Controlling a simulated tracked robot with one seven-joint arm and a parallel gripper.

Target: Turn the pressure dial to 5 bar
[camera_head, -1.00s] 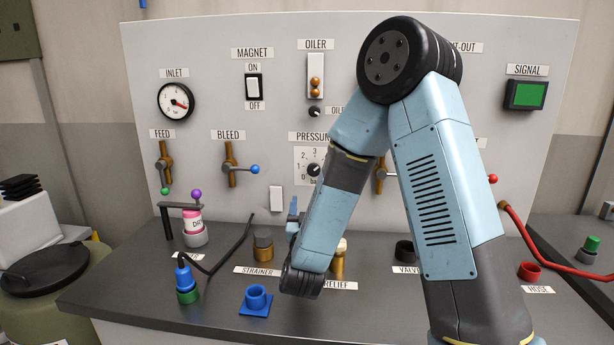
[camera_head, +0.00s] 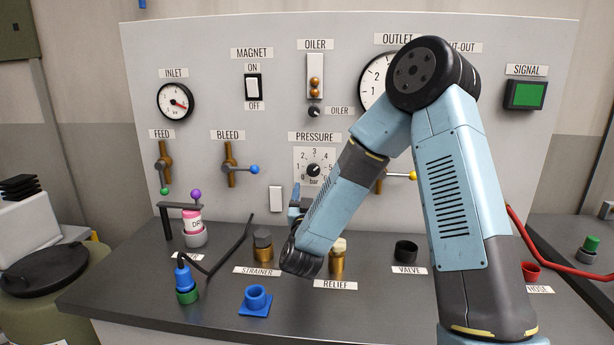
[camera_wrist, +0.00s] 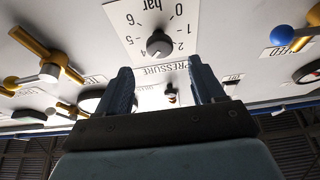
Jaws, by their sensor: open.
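The pressure dial (camera_head: 314,170) is a dark round knob on a white square scale plate marked in bar, under the PRESSURE label. In the wrist view the dial (camera_wrist: 159,44) appears upside down, just beyond the fingertips. Its exact setting is too small to read. My gripper (camera_wrist: 163,76) is open and empty, with its two blue fingers spread on either side of the view below the knob, apart from it. In the head view only a bit of my gripper (camera_head: 296,205) shows, below the dial and mostly hidden behind my wrist.
A white blank plate (camera_head: 276,198) sits left below the dial. The bleed valve (camera_head: 230,168) is further left, and a yellow-tipped handle (camera_head: 412,176) is to the right. The strainer (camera_head: 263,245) and relief fitting (camera_head: 338,258) stand on the bench near my wrist.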

